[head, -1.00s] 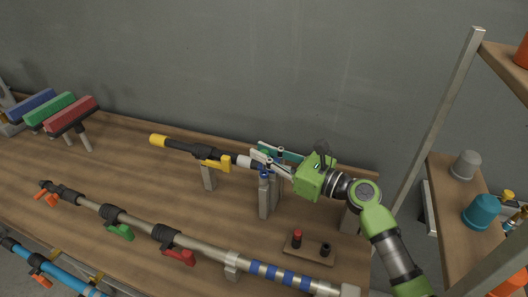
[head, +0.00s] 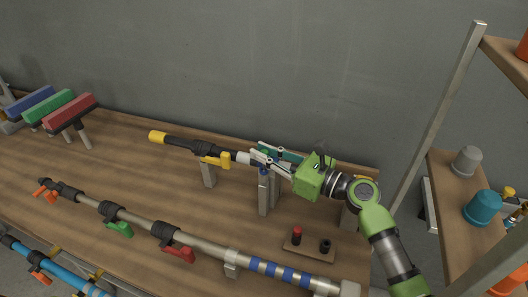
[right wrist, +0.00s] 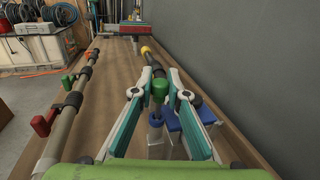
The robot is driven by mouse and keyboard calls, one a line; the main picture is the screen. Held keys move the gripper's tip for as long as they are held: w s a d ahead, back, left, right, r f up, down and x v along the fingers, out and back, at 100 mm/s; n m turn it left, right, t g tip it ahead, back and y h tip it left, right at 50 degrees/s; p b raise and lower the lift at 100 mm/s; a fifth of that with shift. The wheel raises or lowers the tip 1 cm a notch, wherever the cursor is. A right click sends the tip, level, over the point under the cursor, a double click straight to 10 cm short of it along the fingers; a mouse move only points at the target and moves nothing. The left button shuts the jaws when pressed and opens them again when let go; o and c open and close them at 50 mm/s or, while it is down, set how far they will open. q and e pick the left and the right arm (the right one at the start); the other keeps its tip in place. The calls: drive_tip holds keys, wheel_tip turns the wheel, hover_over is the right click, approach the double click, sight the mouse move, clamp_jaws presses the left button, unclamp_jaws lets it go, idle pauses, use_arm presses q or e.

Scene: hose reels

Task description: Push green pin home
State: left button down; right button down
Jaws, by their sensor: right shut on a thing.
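The green pin (right wrist: 160,88) shows its rounded head between the fingertips of my right gripper (right wrist: 160,84) in the right wrist view. The gripper is shut on it. In the head view my right gripper (head: 264,160) reaches in from the right over the pole with the yellow end (head: 158,137), and its fingers mostly hide the pin. How deep the pin sits cannot be told. My left gripper is not in view.
A long pole with red, green and orange levers (head: 200,243) lies along the front of the bench. A small wooden block (head: 310,249) holds a red-topped peg and a black one. Brushes (head: 70,113) stand at the left. A shelf frame (head: 440,120) stands right of my arm.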

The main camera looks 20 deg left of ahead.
sight(265, 169)
drive_tip(key=shift+f+b, duration=0.35)
drive_tip(key=shift+f, duration=0.3)
drive_tip(key=c, duration=2.9)
unclamp_jaws()
drive_tip(key=shift+d+f+b, duration=0.2)
drive_tip(key=shift+f+b, duration=0.4)
drive_tip(key=shift+f, duration=0.45)
drive_tip(key=shift+o, duration=0.2)
drive_tip(key=shift+w+r, duration=0.1)
drive_tip(key=shift+w+r+p, duration=0.15)
drive_tip(key=shift+r+p, duration=0.2)
drive_tip(key=shift+p, duration=0.2)
drive_tip(key=shift+w+d+r+p, duration=0.1)
drive_tip(key=shift+w+r+p, duration=0.1)
drive_tip(key=shift+r+p, duration=1.3)
clamp_jaws()
drive_tip(key=shift+s, duration=0.1)
